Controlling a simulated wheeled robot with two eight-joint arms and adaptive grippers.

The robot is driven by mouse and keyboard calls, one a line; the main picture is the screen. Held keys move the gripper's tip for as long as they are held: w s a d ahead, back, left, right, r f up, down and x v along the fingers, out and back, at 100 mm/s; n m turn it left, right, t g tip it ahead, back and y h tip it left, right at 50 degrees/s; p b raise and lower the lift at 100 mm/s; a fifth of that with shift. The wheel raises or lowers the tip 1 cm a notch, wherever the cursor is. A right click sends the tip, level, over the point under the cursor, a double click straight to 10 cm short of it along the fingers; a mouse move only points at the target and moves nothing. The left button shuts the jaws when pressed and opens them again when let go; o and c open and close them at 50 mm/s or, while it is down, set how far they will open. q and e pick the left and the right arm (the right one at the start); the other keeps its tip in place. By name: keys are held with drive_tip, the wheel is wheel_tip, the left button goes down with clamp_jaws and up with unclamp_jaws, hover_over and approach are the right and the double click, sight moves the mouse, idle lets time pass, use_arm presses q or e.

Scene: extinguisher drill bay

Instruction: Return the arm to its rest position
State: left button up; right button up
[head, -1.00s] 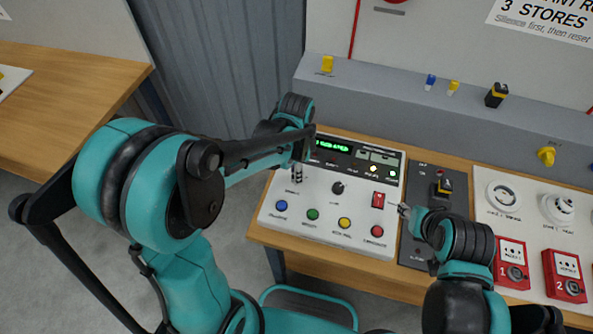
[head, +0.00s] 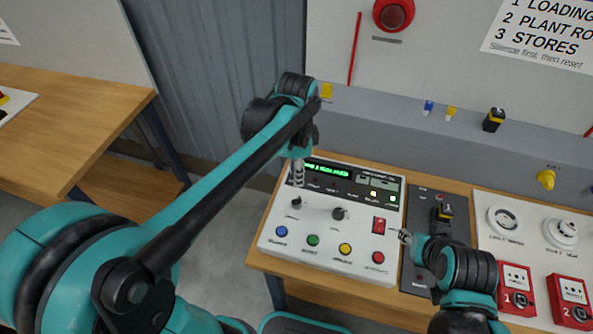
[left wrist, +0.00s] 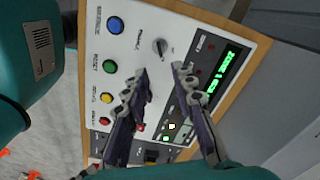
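My left gripper (head: 298,172) hangs above the upper left of the white control panel (head: 270,232), its fingers pointing down over the left knob (head: 296,202). In the left wrist view the two fingers of the left gripper (left wrist: 160,76) stand apart with nothing between them. The left knob (left wrist: 160,47) shows beyond the fingertips, clear of them. My right gripper (head: 404,237) is small at the panel's right edge, close to the red rocker switch (head: 379,225); its finger opening is too small to make out.
The panel carries a green-lit display (head: 327,170) and blue, green, yellow and red buttons. Right of it are a dark plate (head: 419,275), round detectors (head: 505,222) and red call points (head: 516,288). A grey ledge (head: 385,135) runs behind. Another wooden table (head: 85,110) stands left.

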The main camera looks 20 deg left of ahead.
use_arm(q)
drive_tip(key=shift+r, duration=0.1)
idle(0.5)
drive_tip(key=s+a+f+n+t+b, duration=0.3)
drive_tip(key=s+n+t, duration=0.4)
drive_tip(key=s+n, duration=0.3)
drive_tip(key=a+f+n, duration=0.1)
drive_tip(key=a+n, duration=0.1)
drive_tip(key=shift+f+n, duration=0.15)
drive_tip(key=shift+n, duration=0.15)
drive_tip(key=shift+s, duration=0.1)
idle(1.0)
